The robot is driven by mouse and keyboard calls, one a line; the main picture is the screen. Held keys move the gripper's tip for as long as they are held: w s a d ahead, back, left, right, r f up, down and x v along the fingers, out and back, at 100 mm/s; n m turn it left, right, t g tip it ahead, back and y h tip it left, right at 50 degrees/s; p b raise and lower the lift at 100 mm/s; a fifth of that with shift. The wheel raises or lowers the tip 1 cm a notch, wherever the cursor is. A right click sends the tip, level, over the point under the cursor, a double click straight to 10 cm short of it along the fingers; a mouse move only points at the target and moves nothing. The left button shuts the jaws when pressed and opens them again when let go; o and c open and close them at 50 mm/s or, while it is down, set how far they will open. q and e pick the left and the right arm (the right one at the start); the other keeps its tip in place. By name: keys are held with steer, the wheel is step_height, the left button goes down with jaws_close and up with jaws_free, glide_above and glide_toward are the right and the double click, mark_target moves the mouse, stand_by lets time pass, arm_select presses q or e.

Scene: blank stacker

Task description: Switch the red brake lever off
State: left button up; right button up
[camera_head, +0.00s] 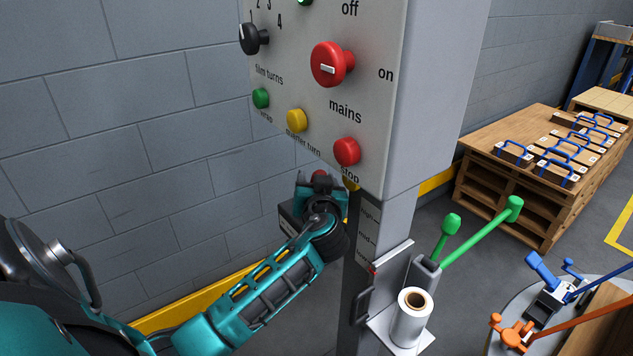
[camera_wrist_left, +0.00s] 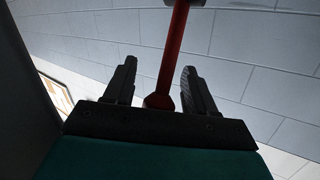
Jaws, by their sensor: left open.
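The red lever (camera_wrist_left: 174,48) shows in the left wrist view as a slim red bar. It runs from a grey piece at the top edge down to a wider dark red end. My left gripper (camera_wrist_left: 158,70) is open, with one finger on each side of the lever's lower part and a gap on both sides. In the head view my left gripper (camera_head: 320,187) is beside the post, below the panel. A small red spot (camera_head: 320,174) shows at its fingers, probably part of the lever; the rest is hidden. My right gripper is not in view.
A grey control panel (camera_head: 292,95) with a red mains knob (camera_head: 327,65) and a red stop button (camera_head: 347,151) hangs just above the gripper. Green levers (camera_head: 480,238) and a film roll (camera_head: 411,318) are right of the post. A block wall (camera_head: 110,130) stands behind.

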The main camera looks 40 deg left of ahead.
arm_select(q)
steer(key=v, duration=1.3)
steer(key=shift+p, duration=0.35)
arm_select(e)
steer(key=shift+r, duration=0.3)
arm_select(q)
steer(key=s+d+f+m+g+h+p, duration=0.1)
steer(key=s+d+f+m+h+p, duration=0.8)
steer(key=s+d+f+h+p, duration=0.2)
steer(key=shift+s+d+f+h, duration=0.2)
steer(key=shift+s+d+h, duration=0.25)
steer(key=shift+h, duration=0.65)
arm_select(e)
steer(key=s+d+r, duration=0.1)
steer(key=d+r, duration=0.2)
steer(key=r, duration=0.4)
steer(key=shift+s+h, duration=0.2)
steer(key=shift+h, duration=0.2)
